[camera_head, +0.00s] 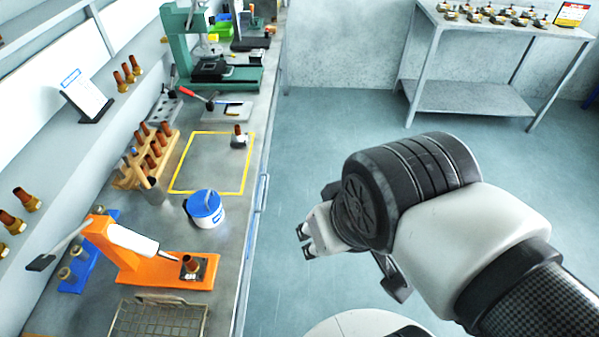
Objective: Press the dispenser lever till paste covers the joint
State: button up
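The orange dispenser (125,258) stands on the bench at the lower left. It carries a white cartridge (132,240) tilted down to the right, with its thin nozzle ending close to a joint. Its lever (62,246) is a pale bar with a black grip, sticking out to the left. The joint (190,265), a copper-brown piece, stands in a small dark holder on the orange base. Whether paste is on it is too small to tell. My gripper (306,241) is over the floor, right of the bench and apart from the dispenser. My wrist partly hides its fingers.
A wire basket (158,318) sits in front of the dispenser and a blue-lidded tub (205,209) behind it. A wooden rack (148,155) of copper fittings, a yellow-outlined area (183,190) and a green press (190,50) lie farther back.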

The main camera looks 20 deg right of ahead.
aim_at(41, 262)
jog(key=u, duration=1.6)
jog(key=i+l+z, duration=0.2)
jog(key=z, duration=0.15)
